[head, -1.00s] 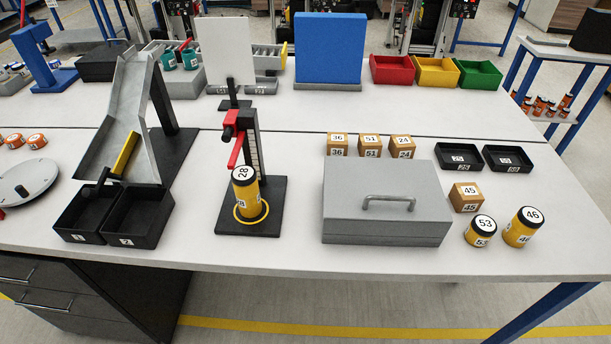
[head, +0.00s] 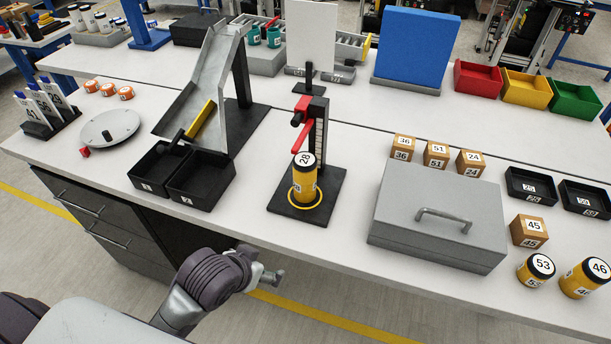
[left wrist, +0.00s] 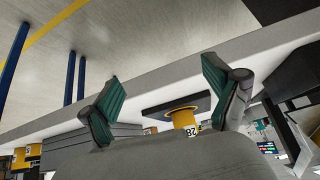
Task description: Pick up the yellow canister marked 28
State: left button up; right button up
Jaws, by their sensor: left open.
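The yellow canister marked 28 (head: 304,185) stands upright in a yellow ring on the black base (head: 283,207) of a small stand with a red lever (head: 303,132). It has a black rim and a white top label. My left gripper (head: 268,279) is in front of the table's near edge, apart from the canister. In the left wrist view, its two green-padded fingers (left wrist: 165,95) are spread with nothing between them. The canister (left wrist: 181,118) shows beyond them, partly hidden by the gripper's body. My right gripper is not in view.
A grey box with a handle (head: 437,220) stands right of the stand, and two black bins (head: 202,196) below a metal chute stand left. Yellow canisters marked 53 (head: 536,269) and 46 (head: 584,278) stand at the right front. The tabletop in front of the stand is clear.

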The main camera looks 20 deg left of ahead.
aim_at(303, 161)
pick_arm(q)
jog(key=w+r+t+h, duration=0.1)
jog(key=w+r+t, duration=0.2)
jog(key=w+r, duration=0.45)
jog(key=w+r+t+h, duration=0.15)
jog(key=w+r, duration=0.25)
jog(key=r, duration=0.6)
jog(key=shift+m+t, duration=0.3)
jog(key=shift+t, duration=0.05)
jog(key=x, duration=0.2)
jog(key=p+x, duration=0.1)
jog(key=x, duration=0.5)
jog(key=shift+d+r, duration=0.1)
jog(key=shift+d, duration=0.25)
jog(key=p+x, duration=0.2)
jog(key=x, duration=0.2)
jog(key=shift+w+a+f, duration=0.1)
jog(key=shift+w+f, duration=0.35)
jog(key=shift+w, duration=0.1)
jog(key=shift+s, duration=0.1)
jog(key=shift+c, duration=1.2)
grip_shut()
